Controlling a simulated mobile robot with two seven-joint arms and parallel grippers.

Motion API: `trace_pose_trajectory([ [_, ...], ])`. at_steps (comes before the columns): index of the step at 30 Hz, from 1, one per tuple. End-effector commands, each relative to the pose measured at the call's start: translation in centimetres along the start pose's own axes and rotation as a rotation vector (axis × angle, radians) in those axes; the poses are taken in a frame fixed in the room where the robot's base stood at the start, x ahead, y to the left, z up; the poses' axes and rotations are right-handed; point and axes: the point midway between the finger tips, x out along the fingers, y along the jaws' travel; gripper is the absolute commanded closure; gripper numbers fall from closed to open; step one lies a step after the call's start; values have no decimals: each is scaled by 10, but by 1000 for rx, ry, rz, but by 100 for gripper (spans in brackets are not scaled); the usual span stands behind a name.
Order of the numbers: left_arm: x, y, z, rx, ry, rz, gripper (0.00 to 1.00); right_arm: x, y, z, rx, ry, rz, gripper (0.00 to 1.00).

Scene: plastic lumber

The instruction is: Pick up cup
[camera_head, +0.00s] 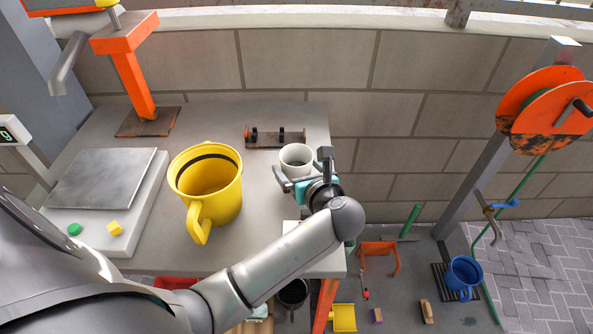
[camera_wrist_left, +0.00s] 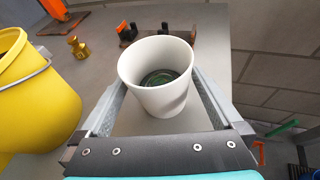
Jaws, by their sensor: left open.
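A white cup (camera_head: 296,158) stands upright on the grey table near its right edge. In the left wrist view the white cup (camera_wrist_left: 158,80) fills the middle, with dark and green inside it. My left gripper (camera_head: 301,176) is open, with one finger on each side of the cup. In the left wrist view the fingers of the gripper (camera_wrist_left: 160,108) flank the cup; I cannot tell if they touch it. My right gripper is not in view.
A yellow pitcher (camera_head: 208,185) stands left of the cup. A dark rack (camera_head: 275,138) lies behind it. A scale (camera_head: 105,180) is at the table's left, with an orange stand (camera_head: 133,75) behind. A blue mug (camera_head: 463,274) is on the floor at right.

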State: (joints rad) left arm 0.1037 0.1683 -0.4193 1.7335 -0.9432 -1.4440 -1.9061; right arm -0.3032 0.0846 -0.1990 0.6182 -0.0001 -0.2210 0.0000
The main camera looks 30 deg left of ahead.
Motion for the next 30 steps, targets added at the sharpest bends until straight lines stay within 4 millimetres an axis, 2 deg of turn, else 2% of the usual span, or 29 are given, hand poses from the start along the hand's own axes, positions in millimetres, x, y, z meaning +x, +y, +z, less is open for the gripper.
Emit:
trace_pose_trajectory([
  [3,20,1,-7,0,-1,2,0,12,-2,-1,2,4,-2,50],
  [7,37,1,-6,1,-1,2,0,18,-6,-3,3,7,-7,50],
  [15,40,0,-5,1,1,-1,1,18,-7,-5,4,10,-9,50],
  [30,40,0,-5,1,1,0,57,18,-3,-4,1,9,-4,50],
])
